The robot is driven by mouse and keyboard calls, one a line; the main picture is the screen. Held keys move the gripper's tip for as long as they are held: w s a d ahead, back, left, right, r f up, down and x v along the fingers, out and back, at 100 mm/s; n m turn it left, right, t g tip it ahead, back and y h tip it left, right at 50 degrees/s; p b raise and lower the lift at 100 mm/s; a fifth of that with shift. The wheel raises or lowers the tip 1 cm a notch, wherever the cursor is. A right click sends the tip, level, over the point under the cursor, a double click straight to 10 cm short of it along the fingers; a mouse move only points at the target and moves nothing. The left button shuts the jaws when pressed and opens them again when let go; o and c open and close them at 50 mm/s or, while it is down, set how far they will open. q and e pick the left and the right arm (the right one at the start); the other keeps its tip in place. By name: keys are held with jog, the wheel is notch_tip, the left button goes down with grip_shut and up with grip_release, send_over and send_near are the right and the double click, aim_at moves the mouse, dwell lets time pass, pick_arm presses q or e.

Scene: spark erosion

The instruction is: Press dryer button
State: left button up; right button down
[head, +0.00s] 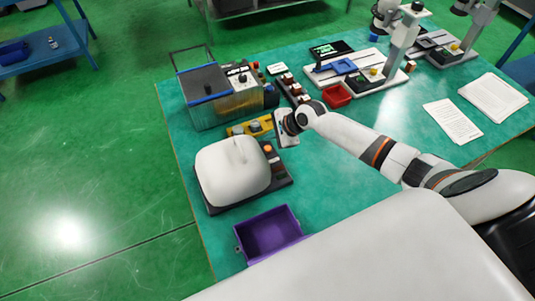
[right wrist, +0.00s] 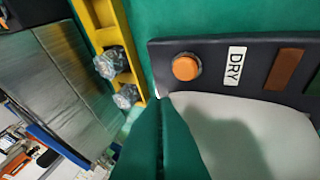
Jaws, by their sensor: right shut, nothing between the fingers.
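The dryer is a rounded white dome (head: 232,172) on a dark base, near the front left of the green table. Its round orange dryer button (head: 267,149) sits on the dark strip at the base's right side. In the right wrist view the orange button (right wrist: 186,67) is beside a white label reading DRY (right wrist: 234,66). My right gripper (right wrist: 165,98) is shut and empty, its green fingertips just below the button in that picture and apart from it in the image. In the head view the right hand (head: 287,127) is just beyond the button; its fingertips are hard to make out.
A yellow holder (head: 238,130) with metal pieces lies behind the dryer, near a boxy machine (head: 222,97). A purple bin (head: 270,232) stands in front. A red tray (head: 337,95) and papers (head: 453,121) are to the right. An orange-brown rectangle (right wrist: 285,69) lies beyond the label.

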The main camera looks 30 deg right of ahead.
aim_at(265, 147)
pick_arm(q)
jog(key=shift+f, duration=0.75)
pick_arm(e)
jog(key=shift+f, duration=1.4)
jog(key=shift+f, duration=0.4)
